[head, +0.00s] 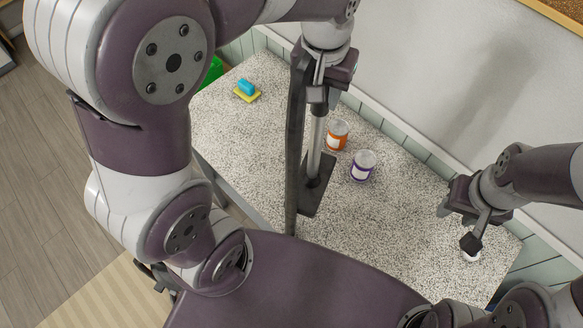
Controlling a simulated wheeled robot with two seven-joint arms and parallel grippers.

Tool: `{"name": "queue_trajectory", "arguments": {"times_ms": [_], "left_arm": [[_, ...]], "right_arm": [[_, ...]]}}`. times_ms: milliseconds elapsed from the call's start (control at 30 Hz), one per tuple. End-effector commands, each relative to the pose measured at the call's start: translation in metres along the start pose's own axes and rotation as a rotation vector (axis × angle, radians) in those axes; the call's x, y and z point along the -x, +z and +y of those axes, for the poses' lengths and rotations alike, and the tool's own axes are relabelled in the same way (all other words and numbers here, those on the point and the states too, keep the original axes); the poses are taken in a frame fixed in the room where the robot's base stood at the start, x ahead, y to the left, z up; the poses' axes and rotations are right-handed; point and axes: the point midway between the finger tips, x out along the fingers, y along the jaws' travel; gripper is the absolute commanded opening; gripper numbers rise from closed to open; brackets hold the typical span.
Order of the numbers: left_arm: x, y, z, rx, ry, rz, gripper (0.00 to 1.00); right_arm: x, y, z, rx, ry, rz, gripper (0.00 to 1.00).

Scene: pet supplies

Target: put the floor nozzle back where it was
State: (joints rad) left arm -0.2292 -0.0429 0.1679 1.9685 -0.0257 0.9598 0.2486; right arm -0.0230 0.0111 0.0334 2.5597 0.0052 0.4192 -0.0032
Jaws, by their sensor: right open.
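The floor nozzle appears to be the dark flat foot (314,197) with an upright silver tube. It stands over the speckled table, left of two cans. I cannot tell whether its foot touches the tabletop. My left gripper (319,98) comes down from above and is shut around the upper end of the tube. A long dark upright bar (294,150) runs beside the tube on its left; its link to the nozzle is unclear. My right gripper (466,228) is open at the table's right end, over a small white thing (471,257) that it partly hides.
On the speckled table (235,135) stand an orange-labelled can (337,136) and a purple-labelled can (362,167), close to the nozzle's right. A blue and yellow sponge (246,91) lies at the far left. A green thing (211,73) shows behind my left arm. The wall bounds the table's back.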

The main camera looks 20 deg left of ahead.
Motion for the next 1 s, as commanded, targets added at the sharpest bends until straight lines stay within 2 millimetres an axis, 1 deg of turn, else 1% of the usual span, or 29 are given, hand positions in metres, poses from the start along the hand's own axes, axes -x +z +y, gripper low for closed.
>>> {"name": "queue_trajectory", "arguments": {"times_ms": [133,267,467,600,700,800,933,1000], "left_arm": [[-0.002,-0.001,-0.003,0.001,0.000,0.003,0.00],[-0.013,-0.002,-0.016,0.005,0.000,0.002,0.00],[-0.035,-0.005,-0.049,0.006,0.000,0.003,0.00],[-0.052,-0.008,-0.077,0.006,-0.001,0.003,0.00],[-0.062,-0.009,-0.096,0.005,-0.001,0.003,0.00],[-0.068,-0.011,-0.108,0.003,0.000,0.003,0.00],[-0.073,-0.012,-0.115,0.001,0.000,0.003,0.00],[-0.084,-0.011,-0.116,0.000,0.000,0.002,0.00]], "right_arm": [[-0.003,0.000,0.000,0.000,0.000,0.000,0.43],[-0.013,0.002,0.000,0.000,0.000,0.000,0.43],[-0.033,0.004,0.000,0.000,0.000,0.000,0.43],[-0.047,0.006,0.000,0.000,0.000,0.000,0.43],[-0.055,0.007,0.000,0.000,0.000,0.000,0.43],[-0.058,0.007,0.000,0.000,0.000,0.000,0.43],[-0.060,0.007,0.000,0.000,0.000,0.000,0.43],[-0.063,0.008,0.000,0.000,0.000,0.000,0.43]]}}
